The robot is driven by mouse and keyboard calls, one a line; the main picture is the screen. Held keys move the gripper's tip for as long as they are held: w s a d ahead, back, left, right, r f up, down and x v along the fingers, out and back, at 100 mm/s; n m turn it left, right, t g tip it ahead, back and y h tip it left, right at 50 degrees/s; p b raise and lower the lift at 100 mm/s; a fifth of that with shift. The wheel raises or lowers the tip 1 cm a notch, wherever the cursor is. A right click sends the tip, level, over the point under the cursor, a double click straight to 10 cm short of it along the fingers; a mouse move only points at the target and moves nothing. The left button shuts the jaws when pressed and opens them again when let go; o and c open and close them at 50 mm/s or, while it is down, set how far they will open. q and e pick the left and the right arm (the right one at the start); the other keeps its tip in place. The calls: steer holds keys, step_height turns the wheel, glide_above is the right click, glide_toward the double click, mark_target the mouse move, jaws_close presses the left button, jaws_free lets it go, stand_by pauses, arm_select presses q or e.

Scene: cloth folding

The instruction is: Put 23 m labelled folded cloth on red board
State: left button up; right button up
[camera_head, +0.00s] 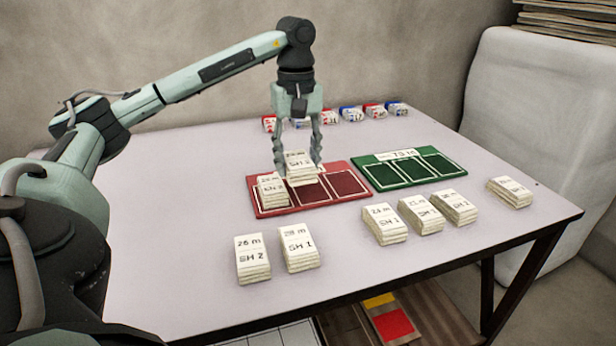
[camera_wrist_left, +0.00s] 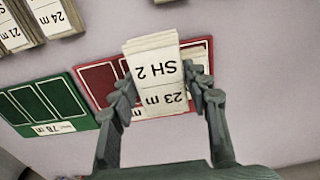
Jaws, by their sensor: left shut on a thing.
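My left gripper (camera_head: 298,160) is shut on a folded white cloth stack (camera_head: 301,170), over the middle of the red board (camera_head: 346,184). In the left wrist view this cloth (camera_wrist_left: 158,80) reads "23 m" and "SH 2" and sits between the fingers (camera_wrist_left: 157,95). I cannot tell whether it touches the board. Another folded cloth (camera_head: 271,190) lies in the red board's left compartment. The right compartment is bare. The red board also shows in the left wrist view (camera_wrist_left: 98,82), partly hidden by the cloth and fingers. My right gripper is not in view.
A green board (camera_head: 408,168) with empty compartments lies right of the red one. Cloth stacks labelled "26 m" (camera_head: 252,259) and "28 m" (camera_head: 299,248) lie in front. Several more stacks (camera_head: 420,214) lie front right. Small red and blue labelled packs (camera_head: 350,114) line the back.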

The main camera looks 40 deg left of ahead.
arm_select(q)
glide_above(310, 190)
step_height(310, 190, down, 4)
steer(key=shift+s+r+p, duration=0.1)
steer(key=shift+r+p, duration=0.15)
steer(key=shift+p, duration=0.05)
steer(key=shift+f, duration=0.15)
step_height(310, 190, down, 4)
steer(key=shift+r, duration=0.1)
steer(key=shift+f, duration=0.2)
steer(key=o, duration=0.8)
steer(key=shift+c, duration=0.2)
steer(key=shift+o, duration=1.9)
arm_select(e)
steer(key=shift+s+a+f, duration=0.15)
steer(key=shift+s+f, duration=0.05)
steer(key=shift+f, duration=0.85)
